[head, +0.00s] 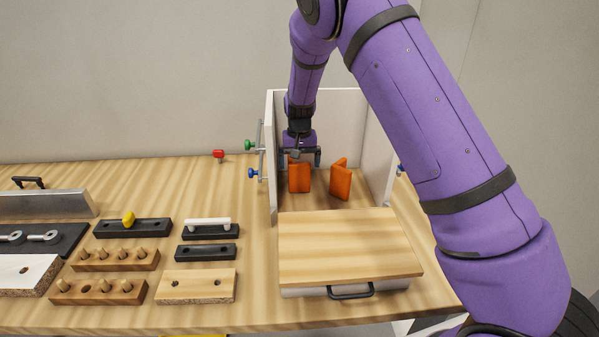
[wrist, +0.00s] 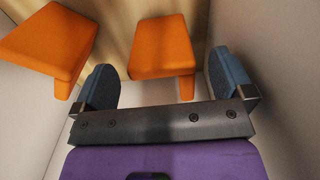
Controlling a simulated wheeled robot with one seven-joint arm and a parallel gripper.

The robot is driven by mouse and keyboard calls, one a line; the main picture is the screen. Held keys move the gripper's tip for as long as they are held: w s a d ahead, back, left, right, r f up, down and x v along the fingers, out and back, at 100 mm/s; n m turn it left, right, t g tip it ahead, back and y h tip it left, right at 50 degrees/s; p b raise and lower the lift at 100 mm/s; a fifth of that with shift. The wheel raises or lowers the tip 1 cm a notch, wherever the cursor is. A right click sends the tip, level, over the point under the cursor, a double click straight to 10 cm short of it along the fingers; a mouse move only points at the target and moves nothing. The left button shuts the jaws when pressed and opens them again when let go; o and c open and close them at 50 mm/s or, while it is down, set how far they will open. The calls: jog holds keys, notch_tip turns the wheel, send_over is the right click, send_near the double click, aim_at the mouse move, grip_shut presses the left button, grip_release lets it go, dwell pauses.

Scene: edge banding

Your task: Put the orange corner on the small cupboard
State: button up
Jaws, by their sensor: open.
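The small cupboard (head: 377,150) stands on the workbench with white side and back walls, a wooden front top and a drawer. Two orange corners stand inside its open rear part: a left one (head: 299,177) and a right one (head: 340,182). My gripper (head: 301,158) reaches down inside the cupboard at the left corner. In the wrist view my gripper (wrist: 162,64) is open, its blue-grey fingers to either side of one orange corner (wrist: 160,45). The other orange corner (wrist: 48,40) lies outside the fingers at upper left. I cannot tell whether the fingers touch the corner.
Clamps with green (head: 250,145) and blue (head: 253,173) knobs sit at the cupboard's left wall. A red-knobbed piece (head: 218,154) lies on the bench (head: 190,185). Pegged wooden blocks (head: 115,260) and black holders (head: 132,229) fill the left side. The cupboard walls closely surround my gripper.

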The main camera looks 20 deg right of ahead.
notch_tip(320, 180, up, 7)
jog(key=shift+r, duration=0.15)
jog(key=shift+s+d+r, duration=0.1)
jog(key=shift+s+r, duration=0.05)
jog(key=shift+r, duration=0.15)
jog(key=s+d+r+t+y, duration=0.1)
jog(key=s+d+r, duration=0.2)
jog(key=s+r, duration=0.7)
jog(key=s+d+r+t+y, duration=0.1)
jog(key=s+d+r, duration=0.3)
jog(key=s+r, duration=0.5)
jog(key=s+d+r+n+t+h, duration=0.2)
jog(key=s+t, duration=0.1)
jog(key=s, duration=2)
jog(key=shift+s+d+r, duration=0.15)
jog(key=shift+s+d, duration=0.05)
jog(key=shift+s, duration=0.05)
